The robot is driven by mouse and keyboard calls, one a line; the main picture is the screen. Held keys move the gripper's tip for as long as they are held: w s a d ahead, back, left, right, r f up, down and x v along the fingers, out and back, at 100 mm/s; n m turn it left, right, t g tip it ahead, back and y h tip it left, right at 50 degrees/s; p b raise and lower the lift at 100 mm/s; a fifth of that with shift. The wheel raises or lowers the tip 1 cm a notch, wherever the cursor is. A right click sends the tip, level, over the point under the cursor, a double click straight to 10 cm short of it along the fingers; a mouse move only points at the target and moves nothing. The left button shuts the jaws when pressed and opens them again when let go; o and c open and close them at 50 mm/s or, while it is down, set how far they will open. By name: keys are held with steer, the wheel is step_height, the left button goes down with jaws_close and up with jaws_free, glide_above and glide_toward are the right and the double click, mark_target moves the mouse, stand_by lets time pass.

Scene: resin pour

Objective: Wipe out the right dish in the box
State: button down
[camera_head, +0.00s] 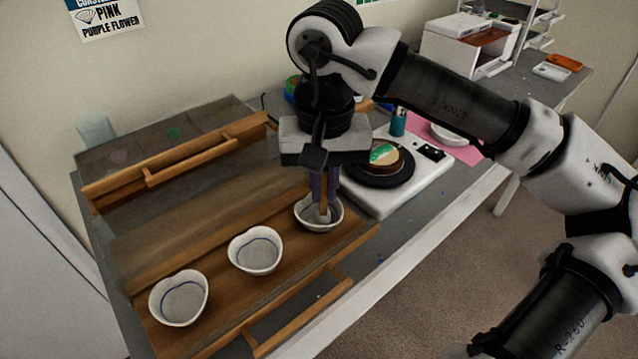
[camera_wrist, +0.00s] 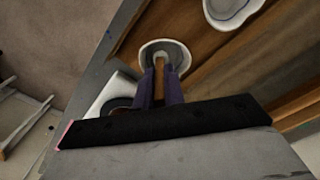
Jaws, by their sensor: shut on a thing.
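Three white dishes stand in a row in the wooden box (camera_head: 230,295). The right dish (camera_head: 334,224) is under my gripper (camera_head: 324,190), and it also shows in the wrist view (camera_wrist: 178,50). My gripper points down, shut on a wooden-handled tool (camera_head: 324,205) whose pale lower end is inside the right dish. Whether that end touches the dish's bottom I cannot tell. In the wrist view the tool's handle (camera_wrist: 159,75) runs between the two purple fingers. The middle dish (camera_head: 255,250) and left dish (camera_head: 180,298) stand apart from the gripper, each with a blue line inside.
A white device (camera_head: 408,193) with a dark round plate (camera_head: 380,165) stands just right of the box. A teal cup (camera_head: 398,122) is behind it, near a pink sheet (camera_head: 466,152). The box has raised wooden side rails (camera_head: 305,318).

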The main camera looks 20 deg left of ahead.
steer(key=shift+w+a, duration=0.1)
steer(key=shift+w, duration=0.15)
steer(key=shift+w+a, duration=0.15)
steer(key=shift+a, duration=0.1)
steer(key=shift+a+b, duration=0.25)
steer(key=shift+b, duration=0.1)
steer(key=shift+s+d, duration=0.3)
steer(key=shift+s, duration=0.05)
steer(key=shift+r+p, duration=2.2)
steer(key=shift+r, duration=1.35)
